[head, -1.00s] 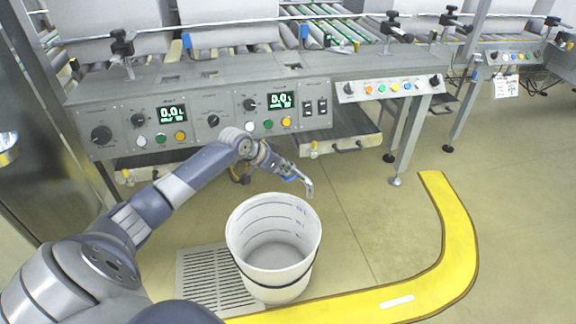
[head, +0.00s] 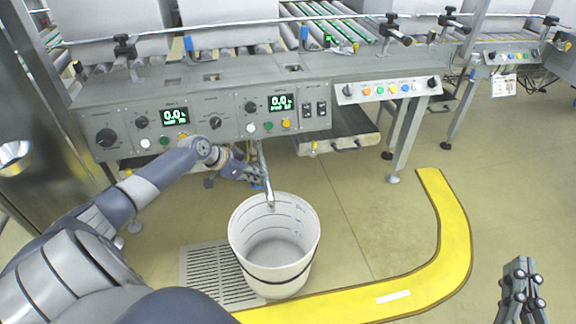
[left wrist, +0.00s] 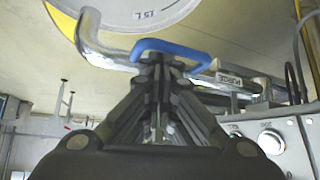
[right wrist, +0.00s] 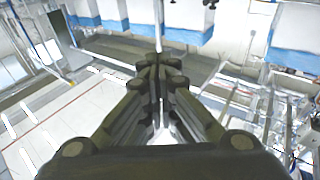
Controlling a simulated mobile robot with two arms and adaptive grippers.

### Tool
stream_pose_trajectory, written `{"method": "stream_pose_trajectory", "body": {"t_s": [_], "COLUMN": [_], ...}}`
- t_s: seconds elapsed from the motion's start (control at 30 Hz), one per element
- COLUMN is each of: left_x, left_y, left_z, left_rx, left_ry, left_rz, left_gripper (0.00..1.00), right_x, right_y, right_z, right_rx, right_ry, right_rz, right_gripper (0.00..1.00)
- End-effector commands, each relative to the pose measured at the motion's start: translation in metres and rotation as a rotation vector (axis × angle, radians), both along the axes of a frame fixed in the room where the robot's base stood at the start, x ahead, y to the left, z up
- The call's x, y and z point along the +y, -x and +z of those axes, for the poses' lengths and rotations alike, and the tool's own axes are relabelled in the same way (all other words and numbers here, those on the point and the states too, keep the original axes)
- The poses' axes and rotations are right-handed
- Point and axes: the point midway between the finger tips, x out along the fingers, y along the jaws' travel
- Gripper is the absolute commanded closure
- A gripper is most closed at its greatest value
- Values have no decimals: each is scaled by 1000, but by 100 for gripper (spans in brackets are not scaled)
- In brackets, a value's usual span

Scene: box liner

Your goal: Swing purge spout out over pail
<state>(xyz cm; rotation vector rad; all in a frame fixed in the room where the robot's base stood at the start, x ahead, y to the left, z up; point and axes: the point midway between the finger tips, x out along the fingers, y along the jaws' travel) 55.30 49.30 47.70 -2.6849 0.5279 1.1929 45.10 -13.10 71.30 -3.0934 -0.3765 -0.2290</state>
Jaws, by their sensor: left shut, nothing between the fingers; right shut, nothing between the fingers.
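The purge spout (head: 264,170) is a bent metal pipe that comes out under the control panel. Its tip overlaps the back rim of the white pail (head: 239,240) in the head view. In the left wrist view, the spout's bend (left wrist: 103,50) crosses the pail's rim (left wrist: 128,47). A blue handle loop (left wrist: 192,52) and a PURGE tag (left wrist: 236,81) are on the spout. My left gripper (head: 262,183) is shut and empty, with its fingertips right at the blue loop. My right gripper (head: 520,262) is shut and empty at the lower right, away from the spout.
The control panel (head: 233,126) with knobs and lit displays stands above the spout. A floor grate (head: 207,275) lies left of the pail. A yellow floor stripe (head: 452,235) curves around the front and right. The floor right of the pail is clear.

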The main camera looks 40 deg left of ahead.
Motion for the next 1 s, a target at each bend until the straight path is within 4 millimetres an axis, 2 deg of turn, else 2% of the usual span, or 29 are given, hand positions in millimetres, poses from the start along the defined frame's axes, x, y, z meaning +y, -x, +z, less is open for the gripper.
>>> {"method": "stream_pose_trajectory", "body": {"t_s": [0.3,0.87,1.0], "left_x": [8,8,7], "left_y": [6,7,6], "left_z": [0,0,3], "left_rx": [1,2,1], "left_ry": [0,0,0], "left_rz": [0,-1,-1], "left_gripper": [100,100,100], "right_x": [-2,-2,-4], "right_y": [-1,-1,0], "right_z": [-15,-19,-30], "right_rx": [76,94,152], "right_ry": [20,25,40], "right_rz": [-4,-5,-10], "right_gripper": [100,100,100]}}
